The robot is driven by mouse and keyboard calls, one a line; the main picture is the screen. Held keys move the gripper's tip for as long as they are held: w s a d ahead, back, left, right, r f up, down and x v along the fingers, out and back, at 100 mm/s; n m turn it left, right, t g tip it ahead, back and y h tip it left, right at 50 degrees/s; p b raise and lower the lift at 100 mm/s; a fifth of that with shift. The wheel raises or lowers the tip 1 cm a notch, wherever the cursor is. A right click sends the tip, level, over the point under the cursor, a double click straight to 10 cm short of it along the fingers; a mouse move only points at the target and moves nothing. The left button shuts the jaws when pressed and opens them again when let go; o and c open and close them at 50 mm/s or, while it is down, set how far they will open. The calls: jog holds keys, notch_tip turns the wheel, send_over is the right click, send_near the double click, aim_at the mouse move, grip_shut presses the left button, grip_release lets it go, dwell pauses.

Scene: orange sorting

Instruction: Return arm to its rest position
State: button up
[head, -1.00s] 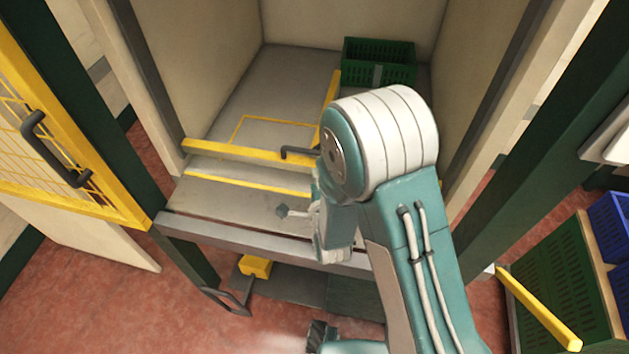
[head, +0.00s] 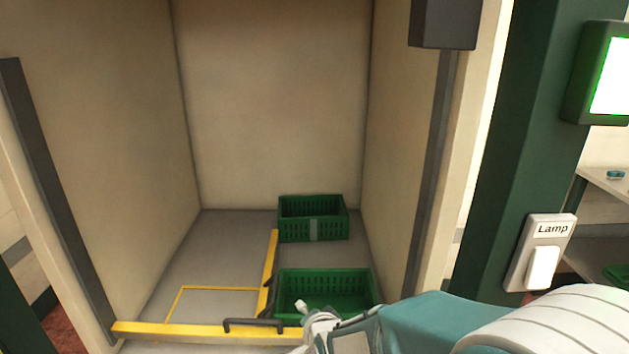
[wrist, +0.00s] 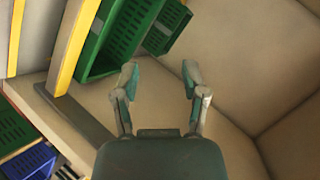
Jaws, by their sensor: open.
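My gripper (wrist: 160,76) shows in the wrist view with its two fingers spread apart and nothing between them. In the head view my arm comes in from the lower right, and the gripper end (head: 303,310) is low, in front of the nearer green crate (head: 325,272). That crate looks empty; my arm hides part of its front. The wrist view also shows a large green crate (wrist: 112,42) beyond the left finger.
A second green crate (head: 313,202) stands farther back in the walled bay. A yellow bar (head: 180,329) with dark handles crosses the bay's front. A green post (head: 530,130) with a lamp switch (head: 541,262) stands right. Bare floor lies left (head: 215,250).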

jog(key=s+d+r+n+g+h, duration=0.1)
jog(key=s+d+r+n, duration=0.3)
jog(key=s+d, duration=0.4)
jog(key=s+d+r+n+g+h, duration=0.2)
jog(key=s+d+r+n+g, duration=0.2)
jog(key=s, duration=1)
jog(key=d+r, duration=0.3)
jog(key=d, duration=0.1)
jog(key=shift+s+d+r+n+g+h, duration=0.15)
jog(key=shift+s+d+n+g+h, duration=0.15)
